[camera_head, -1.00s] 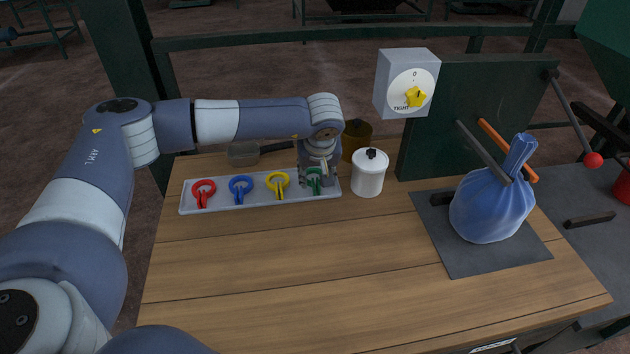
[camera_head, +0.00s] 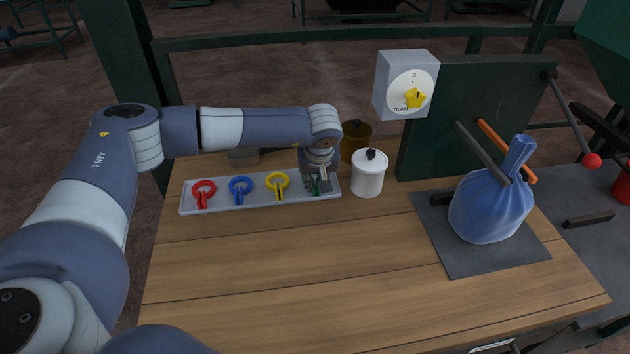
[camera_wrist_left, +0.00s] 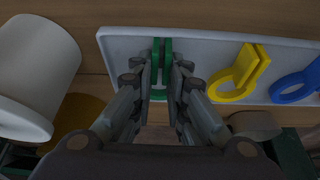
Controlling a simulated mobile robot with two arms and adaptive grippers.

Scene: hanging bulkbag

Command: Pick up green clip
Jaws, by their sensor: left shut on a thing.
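The green clip (camera_head: 317,187) is at the right end of the pale tray (camera_head: 260,201), mostly hidden by my left gripper in the head view. My left gripper (camera_head: 317,184) points down over that end of the tray. In the left wrist view, the green clip (camera_wrist_left: 161,62) shows its two upright prongs between the fingers of my left gripper (camera_wrist_left: 161,75), which is shut on it. The clip still appears to be at tray level. My right gripper is not in view.
Red (camera_head: 203,193), blue (camera_head: 240,189) and yellow (camera_head: 277,184) clips lie in the tray to the left. A white lidded jar (camera_head: 368,176) stands close to the right. A blue tied bag (camera_head: 490,207) sits farther right. The front of the table (camera_head: 330,270) is clear.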

